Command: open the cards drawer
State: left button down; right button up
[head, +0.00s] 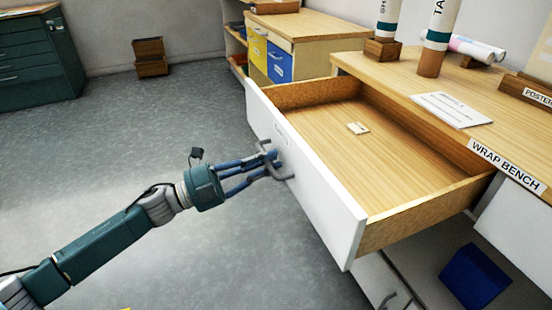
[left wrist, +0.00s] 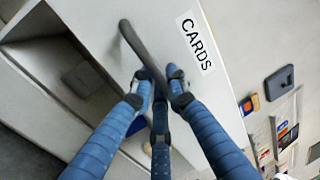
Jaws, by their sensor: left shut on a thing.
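The cards drawer (head: 310,195) has a white front and a wooden inside, and it stands pulled well out from the bench. A small light card-like piece (head: 358,128) lies on its floor. In the left wrist view the drawer front carries a label (left wrist: 198,43) reading CARDS. A grey bar handle (left wrist: 140,48) sits on the front. My left gripper (head: 268,165) is shut on that handle, its blue fingers around the bar. The left wrist view also shows the fingers (left wrist: 160,85) at the bar. My right gripper is not in view.
The wrap bench (head: 400,75) stands behind the drawer, with upright tubes (head: 438,40) and a paper sheet (head: 452,108) on top. A blue box (head: 475,277) sits in the open space below. A green cabinet (head: 38,60) stands far left. The floor (head: 130,130) between is clear.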

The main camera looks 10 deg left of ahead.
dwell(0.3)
pick_arm(q)
jog(key=c, duration=1.7)
grip_release()
jog(key=shift+c, duration=0.2)
jog(key=shift+a, duration=0.1)
jog(key=shift+s+a+f, duration=0.1)
jog(key=shift+s+a, duration=0.05)
jog(key=v, duration=1.1)
jog(key=shift+s+a, duration=0.2)
